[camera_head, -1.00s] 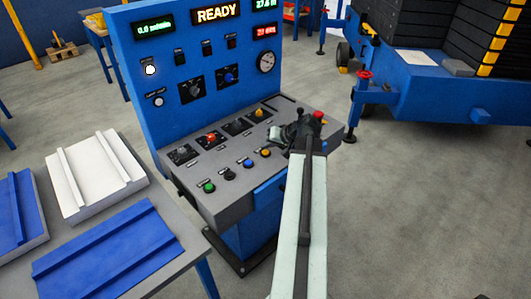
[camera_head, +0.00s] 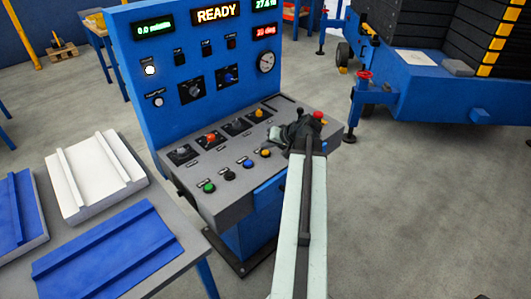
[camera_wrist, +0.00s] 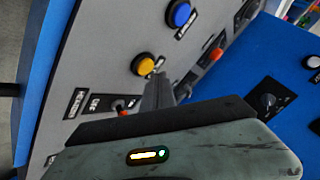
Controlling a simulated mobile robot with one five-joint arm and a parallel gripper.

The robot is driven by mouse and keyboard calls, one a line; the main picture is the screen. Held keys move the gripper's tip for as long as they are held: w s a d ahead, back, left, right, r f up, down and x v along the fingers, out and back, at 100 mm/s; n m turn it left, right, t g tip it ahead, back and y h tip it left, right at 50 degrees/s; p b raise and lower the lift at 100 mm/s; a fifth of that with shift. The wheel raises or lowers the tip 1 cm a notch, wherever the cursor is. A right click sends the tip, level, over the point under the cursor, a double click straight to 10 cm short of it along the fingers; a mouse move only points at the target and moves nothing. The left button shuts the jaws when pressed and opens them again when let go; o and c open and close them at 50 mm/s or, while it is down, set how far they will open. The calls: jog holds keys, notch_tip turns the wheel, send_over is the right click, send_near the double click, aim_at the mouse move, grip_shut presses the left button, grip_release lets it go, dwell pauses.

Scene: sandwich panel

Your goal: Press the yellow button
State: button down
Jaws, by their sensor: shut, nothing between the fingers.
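The yellow button (camera_head: 265,152) is at the right end of the front row of buttons on the console's sloping top. In the wrist view the yellow button (camera_wrist: 143,64) is round and uncovered, with the blue button (camera_wrist: 179,14) above it. My gripper (camera_head: 276,133) is over the right part of the console, up and right of the yellow button in the head view. In the wrist view my gripper (camera_wrist: 161,76) is shut and empty, its narrow fingertips just right of and below the button. They look close, but I cannot tell whether they touch it.
A green button (camera_head: 209,187) and a black one (camera_head: 229,174) stand further left in the row. Several knobs line the row behind. A red mushroom button (camera_head: 318,115) sits at the console's right. A table with panels (camera_head: 105,250) stands at left.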

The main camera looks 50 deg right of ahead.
aim_at(267, 153)
jog(key=shift+f, duration=0.15)
jog(key=shift+f+b, duration=0.25)
jog(key=shift+b, duration=0.15)
jog(key=shift+f+b, duration=0.45)
dwell(0.7)
jog(key=shift+r, duration=0.1)
jog(key=shift+r+p, duration=0.75)
jog(key=shift+p, duration=0.1)
notch_tip(267, 153, up, 5)
jog(key=p, duration=0.5)
jog(key=shift+r, duration=0.1)
